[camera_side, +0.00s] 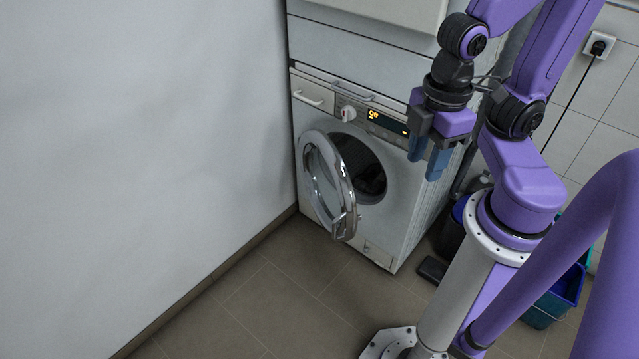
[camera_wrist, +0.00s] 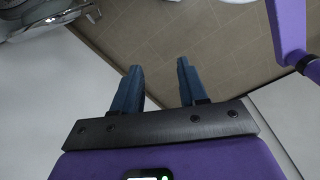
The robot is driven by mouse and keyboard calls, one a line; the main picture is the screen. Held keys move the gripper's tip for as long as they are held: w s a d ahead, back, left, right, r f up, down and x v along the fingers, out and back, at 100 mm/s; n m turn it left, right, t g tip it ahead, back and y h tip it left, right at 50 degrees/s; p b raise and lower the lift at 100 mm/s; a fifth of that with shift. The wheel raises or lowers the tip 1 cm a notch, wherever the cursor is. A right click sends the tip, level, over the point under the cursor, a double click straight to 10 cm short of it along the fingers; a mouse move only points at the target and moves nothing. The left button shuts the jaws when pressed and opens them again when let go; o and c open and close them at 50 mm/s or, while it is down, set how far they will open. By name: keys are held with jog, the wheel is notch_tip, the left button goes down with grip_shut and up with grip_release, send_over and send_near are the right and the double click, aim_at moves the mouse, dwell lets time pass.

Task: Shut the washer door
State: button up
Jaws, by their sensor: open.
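The washer (camera_side: 402,208) is a white front-loader standing against the left wall, below another white unit. Its round door (camera_side: 345,218), with a chrome ring and clear glass, stands open, swung out to the left of the dark drum opening (camera_side: 366,170). Part of the door also shows in the wrist view at the top left corner (camera_wrist: 40,22). My gripper (camera_side: 428,166) is open and empty, with two blue fingers pointing down. It hangs by the washer's upper right front, apart from the door. Its fingers also show in the wrist view (camera_wrist: 158,80).
A plain wall (camera_side: 140,150) runs close along the left of the washer. The tiled floor (camera_side: 270,310) in front is clear. A blue bucket (camera_side: 553,300) stands at the right behind my arm. A cable hangs from a wall socket (camera_side: 599,46) at the upper right.

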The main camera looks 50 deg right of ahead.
jog(key=c, duration=0.5)
jog(key=shift+w+a, duration=0.2)
jog(key=shift+w, duration=0.2)
grip_shut()
jog(key=w+a+f+m+t+h, duration=0.15)
jog(key=w+f+m, duration=0.25)
jog(key=w, duration=0.4)
jog(key=w+f+m+h, duration=0.2)
jog(key=w+f+m, duration=0.1)
jog(key=w, duration=0.4)
jog(key=w+a+f+m+h, duration=0.1)
jog(key=w+f+m, duration=0.3)
jog(key=w, duration=0.4)
jog(key=m+h, duration=0.3)
jog(key=m, duration=0.5)
send_near(330, 177)
notch_tip(330, 177, down, 4)
jog(key=w+a, duration=0.1)
jog(key=w, duration=0.1)
jog(key=shift+s+d+r, duration=0.1)
jog(key=shift+s+d, duration=0.15)
jog(key=shift+d, duration=0.35)
jog(key=shift+s+d, duration=0.25)
jog(key=shift+d, duration=0.35)
jog(key=shift+s+d+r, duration=0.1)
jog(key=shift+s+d, duration=0.15)
jog(key=shift+d, duration=0.35)
